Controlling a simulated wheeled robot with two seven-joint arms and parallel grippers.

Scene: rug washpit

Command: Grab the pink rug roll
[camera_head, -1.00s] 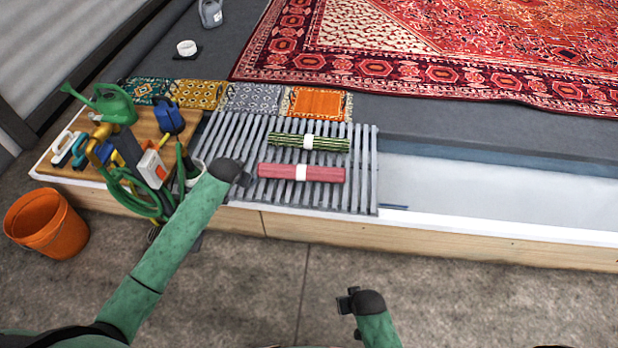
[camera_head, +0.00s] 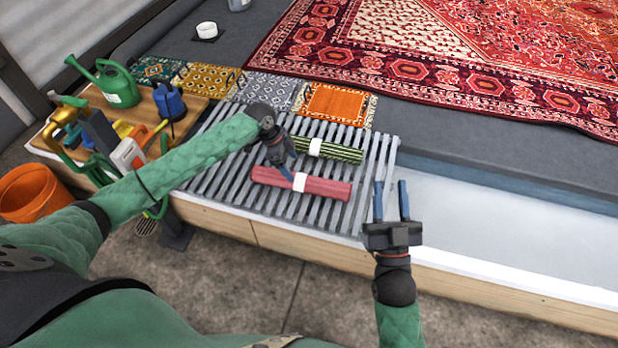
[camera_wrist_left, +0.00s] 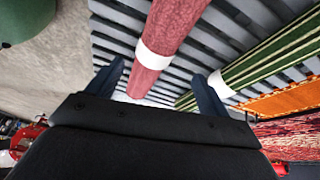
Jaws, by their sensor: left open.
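The pink rug roll (camera_head: 325,189) lies on the grey slatted rack (camera_head: 228,183), with a white band (camera_head: 299,182) round its middle. My left gripper (camera_head: 289,172) is over the roll, left of the band, pointing down. In the left wrist view, the fingers of my left gripper (camera_wrist_left: 158,85) are apart and the pink roll (camera_wrist_left: 150,82) shows between and beyond them. Whether they touch it, I cannot tell. My right gripper (camera_head: 391,190) is open and empty near the rack's right front corner, fingers pointing away from me.
A green striped roll (camera_head: 342,152) lies just behind the pink one; it also shows in the left wrist view (camera_wrist_left: 275,58). Small flat rugs (camera_head: 335,104) lie behind the rack. A wooden board (camera_head: 150,112) with tools and a green watering can (camera_head: 117,87) is left. The pale pit floor (camera_head: 500,220) is clear.

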